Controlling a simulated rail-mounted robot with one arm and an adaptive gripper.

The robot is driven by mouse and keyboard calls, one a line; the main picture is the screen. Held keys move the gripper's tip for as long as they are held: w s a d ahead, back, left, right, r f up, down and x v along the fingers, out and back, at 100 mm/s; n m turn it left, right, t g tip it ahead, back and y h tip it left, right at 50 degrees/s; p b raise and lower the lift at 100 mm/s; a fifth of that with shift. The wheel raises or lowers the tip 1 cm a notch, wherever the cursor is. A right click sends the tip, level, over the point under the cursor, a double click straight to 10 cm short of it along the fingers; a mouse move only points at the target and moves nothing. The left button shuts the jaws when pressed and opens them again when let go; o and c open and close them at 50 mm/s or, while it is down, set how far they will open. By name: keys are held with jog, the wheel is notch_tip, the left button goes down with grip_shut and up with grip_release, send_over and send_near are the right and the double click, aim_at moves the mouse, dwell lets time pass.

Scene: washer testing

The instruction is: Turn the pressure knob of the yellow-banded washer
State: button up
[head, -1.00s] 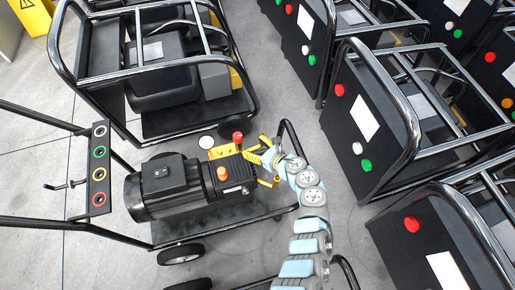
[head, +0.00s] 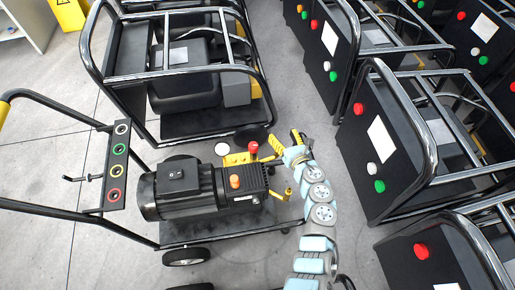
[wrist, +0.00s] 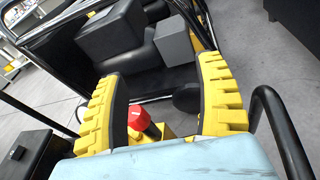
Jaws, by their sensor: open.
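The washer with a black motor (head: 182,180) stands on a black cart whose handle has a yellow band (head: 4,108) at the left edge. A red knob (head: 253,147) stands up on the yellow part (head: 238,159) of its pump. An orange-red knob (head: 235,181) sits on the black pump body. My gripper (head: 285,140) is open, with yellow-ridged fingers, just right of the red knob in the head view. In the wrist view, the red knob (wrist: 138,118) shows between the spread fingers (wrist: 165,78), nearer the left one. I cannot tell whether a finger touches it.
A black-framed machine (head: 185,85) stands close behind the washer. Black control panels with coloured buttons (head: 375,150) line the right side. A hose-hook plate with coloured rings (head: 118,165) is at left.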

jog(key=w+d+r+m+t+h+p, duration=0.15)
jog(key=w+d+r+m+h, duration=0.25)
jog(key=d+r+m+h, duration=0.4)
jog(key=d+m+g+h+p, duration=0.15)
jog(key=d+m+h, duration=0.25)
jog(key=d+m, duration=0.45)
jog(key=m+g+y+p, duration=0.4)
jog(key=m+g+y, duration=0.6)
jog(key=m, duration=0.4)
send_near(254, 146)
jog(key=shift+g+h, duration=0.3)
jog(key=shift+g, duration=0.4)
jog(key=w+f+b, duration=0.1)
jog(key=w+a+f+b, duration=0.1)
jog(key=f+b, duration=0.1)
jog(key=shift+a+f, duration=0.15)
jog(key=shift+b+x, duration=2.75)
jog(key=shift+x, duration=1)
jog(key=shift+w, duration=0.15)
